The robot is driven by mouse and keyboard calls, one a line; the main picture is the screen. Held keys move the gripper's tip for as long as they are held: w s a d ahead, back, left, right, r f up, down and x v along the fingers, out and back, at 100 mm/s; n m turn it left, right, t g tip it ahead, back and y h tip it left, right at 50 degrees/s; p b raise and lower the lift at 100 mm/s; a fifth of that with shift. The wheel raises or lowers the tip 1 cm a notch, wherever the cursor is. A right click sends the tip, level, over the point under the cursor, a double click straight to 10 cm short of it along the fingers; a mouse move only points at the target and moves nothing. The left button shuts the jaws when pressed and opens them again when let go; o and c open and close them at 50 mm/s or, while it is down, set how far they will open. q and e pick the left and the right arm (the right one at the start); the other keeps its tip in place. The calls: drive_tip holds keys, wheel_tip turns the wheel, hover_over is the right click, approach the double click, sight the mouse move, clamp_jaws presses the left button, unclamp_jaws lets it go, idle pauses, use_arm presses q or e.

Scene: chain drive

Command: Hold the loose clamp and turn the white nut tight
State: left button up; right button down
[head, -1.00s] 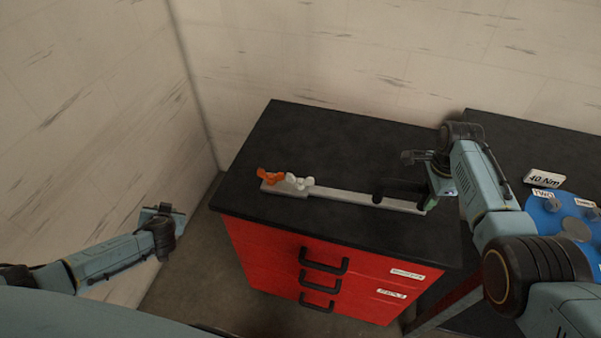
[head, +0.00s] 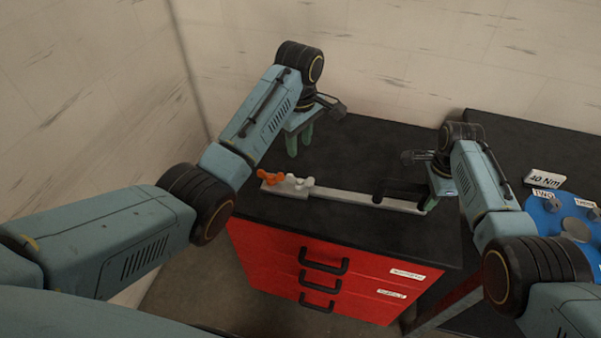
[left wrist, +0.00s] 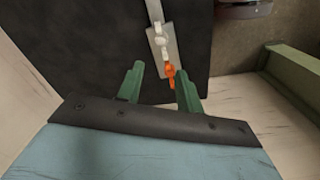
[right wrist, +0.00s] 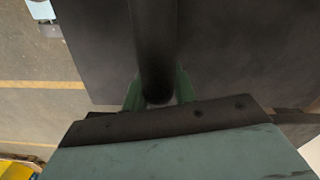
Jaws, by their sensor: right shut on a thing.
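A long grey bar (head: 350,197) lies on the black top of the red cabinet. Near its left end sit an orange winged nut (head: 268,178) and a white winged nut (head: 301,184); the left wrist view shows the orange nut (left wrist: 170,76) and the white nut (left wrist: 160,38). A black handle (head: 392,187) is at the bar's right part. My right gripper (head: 432,200) is shut on a black cylindrical piece (right wrist: 155,45), apparently this handle. My left gripper (head: 299,142) is open and empty, above the cabinet top behind the nuts. Which part is the loose clamp, I cannot tell.
The red cabinet (head: 270,265) has black drawer handles in front. Walls close in behind and on the left. On the dark table at right lie a blue disc (head: 552,221) with knobs and a "40 Nm" label (head: 544,179). The cabinet top's back middle is clear.

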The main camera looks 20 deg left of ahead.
sight(300, 180)
use_arm(q)
wheel_tip(300, 180, down, 12)
drive_tip(key=shift+d+r, duration=0.1)
idle(0.4)
